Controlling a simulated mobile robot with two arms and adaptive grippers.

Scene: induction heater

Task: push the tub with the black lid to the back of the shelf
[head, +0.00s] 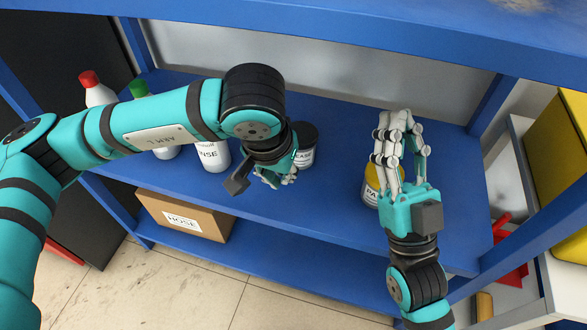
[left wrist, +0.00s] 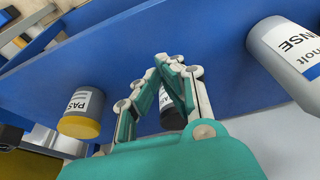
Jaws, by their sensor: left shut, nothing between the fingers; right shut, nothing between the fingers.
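The tub with the black lid (head: 308,146) stands upright on the blue shelf (head: 330,190) in the head view, its label partly readable. My left gripper (head: 276,179) is shut and empty, just in front and left of the tub. I cannot tell whether they touch. In the left wrist view the tub (left wrist: 170,118) shows only partly, between and behind the shut fingers (left wrist: 165,62). My right gripper (head: 395,122) is shut and empty, above the shelf at the right.
A tub with a yellow part (head: 370,188) stands beside my right gripper, partly hidden by it. A white bottle (head: 213,160), a red-capped bottle (head: 97,92) and a green-capped bottle (head: 139,89) stand left. A cardboard box (head: 186,216) sits on the lower shelf.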

